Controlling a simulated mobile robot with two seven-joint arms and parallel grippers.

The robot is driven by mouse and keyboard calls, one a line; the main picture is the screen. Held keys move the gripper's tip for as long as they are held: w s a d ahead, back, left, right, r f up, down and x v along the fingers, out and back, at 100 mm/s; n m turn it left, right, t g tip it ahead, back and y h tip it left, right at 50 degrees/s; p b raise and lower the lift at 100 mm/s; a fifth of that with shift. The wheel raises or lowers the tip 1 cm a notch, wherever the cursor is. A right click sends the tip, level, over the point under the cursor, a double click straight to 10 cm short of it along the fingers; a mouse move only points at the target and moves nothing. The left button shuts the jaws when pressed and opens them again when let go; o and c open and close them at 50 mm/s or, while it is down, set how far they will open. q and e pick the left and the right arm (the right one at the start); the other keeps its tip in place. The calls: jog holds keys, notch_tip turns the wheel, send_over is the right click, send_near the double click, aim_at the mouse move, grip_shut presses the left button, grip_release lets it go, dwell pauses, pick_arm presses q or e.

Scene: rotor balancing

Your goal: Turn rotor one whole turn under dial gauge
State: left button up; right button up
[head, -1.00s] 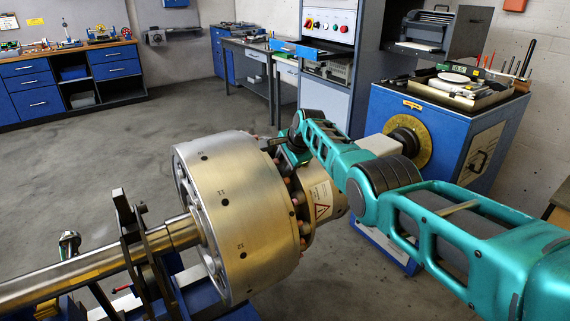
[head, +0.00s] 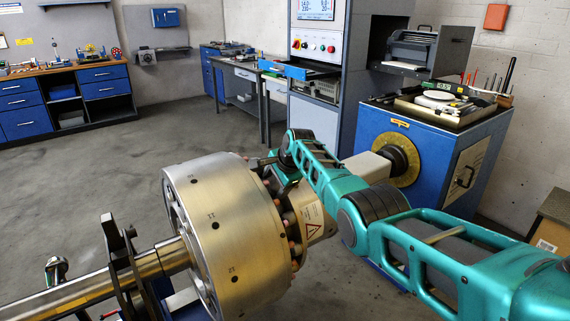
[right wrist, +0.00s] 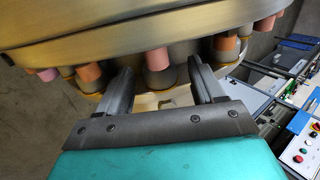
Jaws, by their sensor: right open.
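The rotor (head: 225,235) is a wide brass-coloured drum with stamped marks, on a steel shaft (head: 85,292) that comes in from the left. A ring of pinkish and orange-capped pegs runs along its right face; one peg (right wrist: 157,62) shows in the right wrist view. My right gripper (head: 272,163) is at the upper right rim of the rotor. In the right wrist view its two fingers (right wrist: 164,82) are apart, with that peg between or just beyond them; contact cannot be told. I cannot make out a dial gauge. My left gripper is not in view.
A dark bearing stand (head: 122,265) carries the shaft at the left. A blue drive cabinet (head: 440,165) with a yellow disc (head: 405,160) and a tray of tools stands behind my right arm. A control console (head: 318,45) and benches line the back. The floor at left is clear.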

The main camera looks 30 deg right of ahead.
jog(key=shift+p+v, duration=0.6)
jog(key=shift+v, duration=0.4)
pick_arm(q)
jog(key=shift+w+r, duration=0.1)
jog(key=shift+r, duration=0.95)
pick_arm(e)
jog(key=v, duration=1)
jog(key=shift+a, duration=0.1)
